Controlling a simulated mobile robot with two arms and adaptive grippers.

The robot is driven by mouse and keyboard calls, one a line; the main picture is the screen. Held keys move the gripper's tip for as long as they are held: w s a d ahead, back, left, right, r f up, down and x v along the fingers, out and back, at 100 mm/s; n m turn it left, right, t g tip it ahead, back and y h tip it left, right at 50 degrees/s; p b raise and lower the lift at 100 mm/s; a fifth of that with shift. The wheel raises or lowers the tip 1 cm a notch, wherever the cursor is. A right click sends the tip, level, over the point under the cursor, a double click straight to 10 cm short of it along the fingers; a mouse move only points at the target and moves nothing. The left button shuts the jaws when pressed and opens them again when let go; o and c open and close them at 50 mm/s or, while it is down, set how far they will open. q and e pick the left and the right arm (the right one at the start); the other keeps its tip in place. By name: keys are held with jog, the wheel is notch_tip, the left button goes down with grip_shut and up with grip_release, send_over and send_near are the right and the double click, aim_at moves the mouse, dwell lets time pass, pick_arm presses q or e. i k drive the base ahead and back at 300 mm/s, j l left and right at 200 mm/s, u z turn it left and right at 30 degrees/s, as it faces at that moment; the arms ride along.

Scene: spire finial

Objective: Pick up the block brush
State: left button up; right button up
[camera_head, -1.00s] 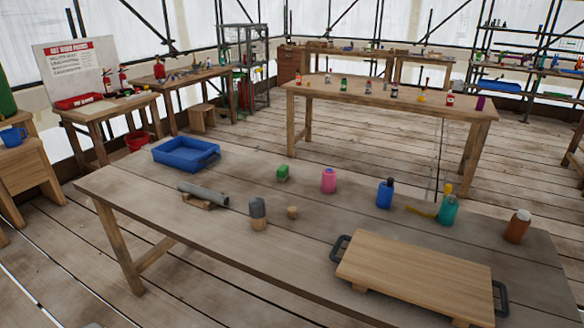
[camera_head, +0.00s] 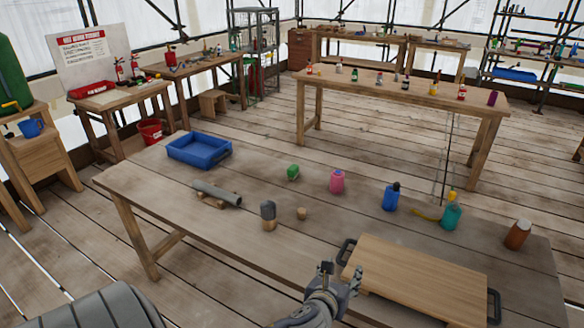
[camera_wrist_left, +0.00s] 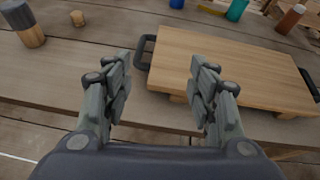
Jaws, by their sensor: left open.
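What looks like the block brush (camera_head: 268,215), with a grey upper part on a light wooden lower part, stands upright near the front edge of the near table. It also shows at the top left of the left wrist view (camera_wrist_left: 27,25). My left gripper (camera_head: 341,274) is open and empty, to the right of the brush and nearer to me, beside the left end of a wooden board. In the left wrist view its spread fingers (camera_wrist_left: 160,72) point toward the table edge and the board, with nothing between them. My right gripper is not in view.
The wooden board (camera_head: 415,275) with dark handles lies at the table's front right. A small wooden piece (camera_head: 302,213) sits just right of the brush, and a grey tube (camera_head: 217,193) on its left. A blue tray (camera_head: 199,150) and several bottles stand farther back.

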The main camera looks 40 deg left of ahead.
aim_at(293, 172)
jog(key=i+j, duration=0.15)
jog(key=j, duration=0.2)
jog(key=i+j, duration=0.1)
jog(key=j, duration=0.25)
jog(key=i+j, duration=0.15)
jog(key=j, duration=0.2)
jog(key=i+j, duration=0.15)
jog(key=j, duration=0.25)
jog(key=i+j, duration=0.15)
jog(key=j, duration=0.2)
jog(key=i+j, duration=0.1)
jog(key=j, duration=0.25)
jog(key=i+j, duration=0.15)
jog(key=j, duration=0.2)
